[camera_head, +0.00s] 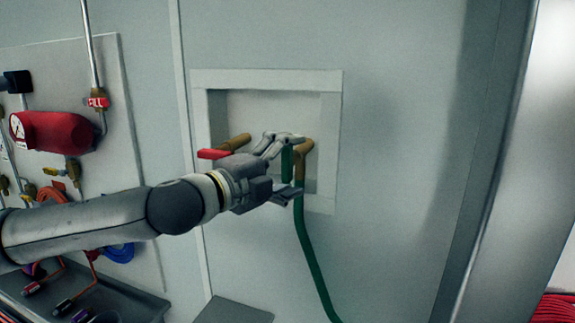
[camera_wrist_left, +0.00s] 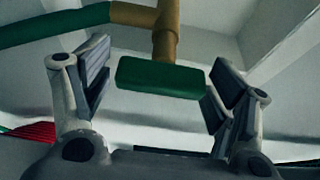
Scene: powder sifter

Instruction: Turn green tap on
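The green tap handle (camera_head: 287,164) hangs below a brass tap body (camera_head: 305,158) in a recessed wall box. It also shows in the left wrist view as a green block (camera_wrist_left: 160,77) under the brass pipe (camera_wrist_left: 167,38). My left gripper (camera_head: 291,168) reaches in from the left, with one finger above and one below the handle in the head view. In the left wrist view, the left gripper's fingers (camera_wrist_left: 158,82) are spread on either side of the handle, with gaps visible on both sides. My right gripper is not in view.
A red tap handle (camera_head: 213,154) on a second brass tap (camera_head: 236,142) sits left of the green one. A green hose (camera_head: 311,258) hangs from the green tap. The box's pale frame (camera_head: 265,77) surrounds both taps. A red cylinder (camera_head: 55,131) is mounted on the left panel.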

